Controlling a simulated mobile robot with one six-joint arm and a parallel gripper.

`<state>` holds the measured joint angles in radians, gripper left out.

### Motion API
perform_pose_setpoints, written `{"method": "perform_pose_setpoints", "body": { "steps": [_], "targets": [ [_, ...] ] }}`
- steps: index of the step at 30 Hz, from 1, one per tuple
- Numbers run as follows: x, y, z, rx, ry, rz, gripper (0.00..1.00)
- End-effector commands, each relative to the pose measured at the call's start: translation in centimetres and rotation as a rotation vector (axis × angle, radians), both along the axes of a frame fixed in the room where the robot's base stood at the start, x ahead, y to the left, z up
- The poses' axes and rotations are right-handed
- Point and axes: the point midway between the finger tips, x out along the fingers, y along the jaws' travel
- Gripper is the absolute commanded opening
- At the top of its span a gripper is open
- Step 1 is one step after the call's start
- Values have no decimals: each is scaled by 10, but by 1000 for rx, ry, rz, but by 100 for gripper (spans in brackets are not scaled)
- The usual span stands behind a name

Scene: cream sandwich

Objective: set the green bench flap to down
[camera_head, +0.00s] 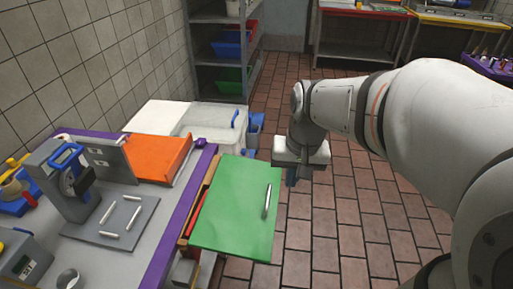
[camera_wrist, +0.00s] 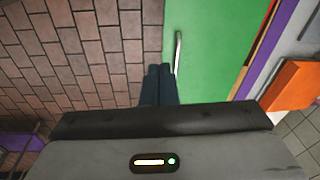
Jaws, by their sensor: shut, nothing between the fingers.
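The green bench flap (camera_head: 232,208) sticks out level from the bench's purple front edge in the head view, over the brick floor. A metal bar handle (camera_head: 267,201) is fixed along its outer side. My gripper (camera_head: 291,178) is past the flap's far outer corner, over the floor. In the wrist view, the shut fingers (camera_wrist: 158,78) are together and empty beside the green flap (camera_wrist: 208,48), close to the near end of the handle (camera_wrist: 178,52). I cannot tell whether the fingertips touch the flap.
The bench (camera_head: 120,262) holds a grey press stand (camera_head: 66,195), a plate with white sticks (camera_head: 110,220) and an orange panel (camera_head: 160,155). A white-lidded chest (camera_head: 208,122) and a shelf with bins (camera_head: 230,55) stand beyond. The brick floor (camera_head: 335,235) right of the flap is clear.

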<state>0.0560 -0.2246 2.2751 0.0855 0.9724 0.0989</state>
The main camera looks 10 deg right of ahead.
Motion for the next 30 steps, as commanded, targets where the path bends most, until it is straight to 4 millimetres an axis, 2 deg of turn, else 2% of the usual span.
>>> {"method": "perform_pose_setpoints", "body": {
  "steps": [1, 3, 9, 14, 24, 30],
  "targets": [
    [13, -2, -20, 14, 27, -27, 0],
    [28, -3, -31, 33, 53, -60, 0],
    [50, -4, -48, 62, 95, -110, 0],
    [52, -2, -62, 64, 101, -114, 0],
    [54, 7, -133, 63, 102, -112, 0],
    [55, 11, -166, 62, 100, -111, 0]
  ]
}}
